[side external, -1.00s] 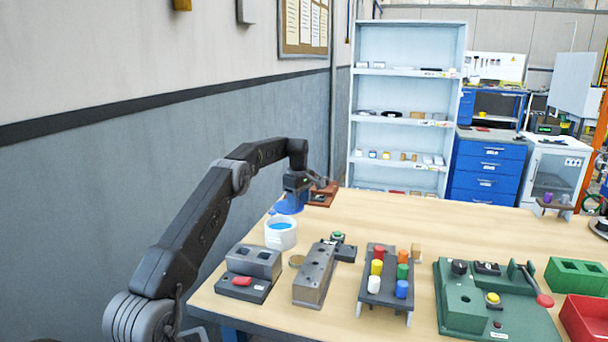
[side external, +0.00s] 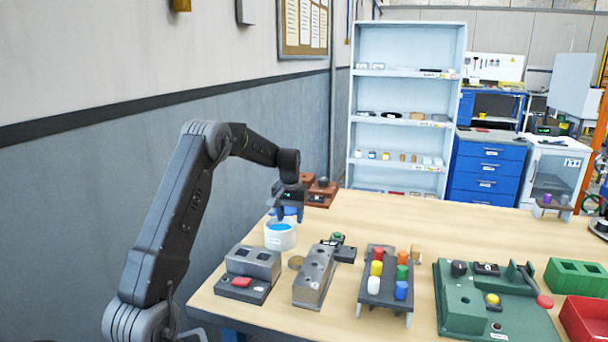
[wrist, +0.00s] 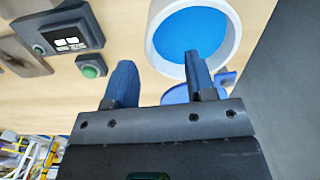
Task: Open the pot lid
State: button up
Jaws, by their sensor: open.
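A white round pot (side external: 281,242) stands at the left edge of the table, with a flat blue round surface (side external: 279,227) inside its rim. I cannot tell whether that surface is a lid or the contents. In the wrist view the blue surface (wrist: 188,32) lies just beyond my fingertips. A second blue round thing (wrist: 178,97) shows partly behind my right finger; my gripper hides much of it. My gripper (side external: 289,212) points down, just behind the white pot, open with nothing between its fingers, which are wide apart in the wrist view (wrist: 160,66).
A grey block with a red button (side external: 248,272), a grey holed block (side external: 316,275) and a rack of coloured pegs (side external: 388,275) stand in front and to the right. A red-brown fixture (side external: 319,193) stands behind my gripper. The table's back middle is clear.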

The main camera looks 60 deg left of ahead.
notch_tip(320, 180, up, 14)
jog(key=s+m, duration=0.2)
jog(key=m, duration=0.1)
jog(key=s+d+r+m+t, duration=0.1)
jog(key=d+r, duration=0.3)
jog(key=d, duration=1)
jog(key=shift+d+m+y, duration=0.25)
jog(key=shift+m+y, duration=0.15)
jog(key=shift+m, duration=0.2)
jog(key=shift+r, duration=0.1)
jog(key=s+d+m+t, duration=0.2)
jog(key=s+d, duration=0.4)
jog(key=d, duration=0.7)
jog(key=s+d+f+m+t, duration=0.2)
jog(key=s+d+f, duration=0.2)
jog(key=s+d, duration=0.6)
jog(key=shift+s+f+m+t+h, duration=0.3)
jog(key=shift+s+f+h, duration=0.1)
jog(key=shift+s, duration=0.3)
